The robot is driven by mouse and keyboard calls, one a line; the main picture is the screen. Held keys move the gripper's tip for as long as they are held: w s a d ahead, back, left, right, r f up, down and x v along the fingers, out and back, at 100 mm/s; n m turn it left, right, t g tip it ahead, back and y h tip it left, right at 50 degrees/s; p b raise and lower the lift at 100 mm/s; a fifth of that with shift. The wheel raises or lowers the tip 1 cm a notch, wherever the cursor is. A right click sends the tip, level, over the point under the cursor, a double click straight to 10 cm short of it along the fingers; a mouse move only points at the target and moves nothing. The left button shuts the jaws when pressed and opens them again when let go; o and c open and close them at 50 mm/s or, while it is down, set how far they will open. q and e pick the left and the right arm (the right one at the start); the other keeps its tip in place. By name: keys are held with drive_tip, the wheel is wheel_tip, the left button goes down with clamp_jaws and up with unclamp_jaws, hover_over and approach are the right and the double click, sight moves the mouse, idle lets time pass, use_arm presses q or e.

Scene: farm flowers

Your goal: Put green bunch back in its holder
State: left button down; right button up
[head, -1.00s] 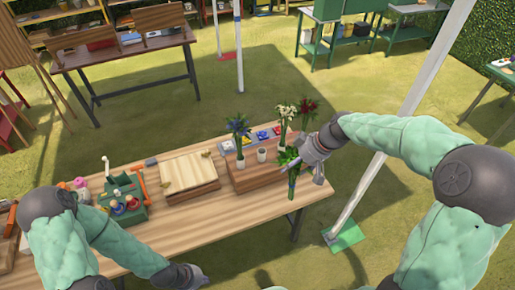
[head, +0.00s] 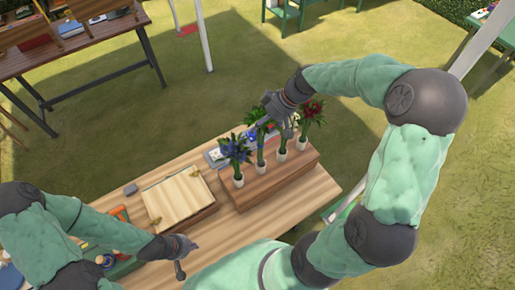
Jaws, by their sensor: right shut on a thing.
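The green bunch (head: 260,143) is upright in my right gripper (head: 268,121), which is shut on it above the wooden holder block (head: 262,192). Its stems point down at a white cup (head: 261,162), second from the left in the row. I cannot tell whether the stem ends are inside the cup or just over it. My gripper hides part of the leaves. My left gripper (head: 181,264) hangs over the front of the table, away from the flowers; its finger opening is not clear.
A blue bunch (head: 236,149) stands left of the green one. White flowers (head: 282,112) and red flowers (head: 312,108) stand to the right, close to my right gripper. A wooden board (head: 180,201) lies left of the block on the table (head: 235,238). A green toolbox (head: 124,267) is further left.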

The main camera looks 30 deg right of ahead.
sight(263, 138)
drive_tip(key=f, duration=0.4)
drive_tip(key=shift+s, duration=0.3)
drive_tip(key=shift+w+f, duration=0.2)
drive_tip(key=shift+f, duration=0.3)
wheel_tip(263, 138, down, 3)
drive_tip(key=shift+s+r+p, duration=0.1)
drive_tip(key=shift+s+p, duration=0.05)
drive_tip(key=shift+p, duration=0.15)
drive_tip(key=shift+d+f, duration=0.1)
drive_tip(key=shift+f, duration=0.1)
drive_tip(key=o, duration=1.7)
drive_tip(key=shift+c, duration=0.2)
drive_tip(key=b+v, duration=0.1)
drive_tip(key=v, duration=1.1)
drive_tip(key=shift+b, duration=0.35)
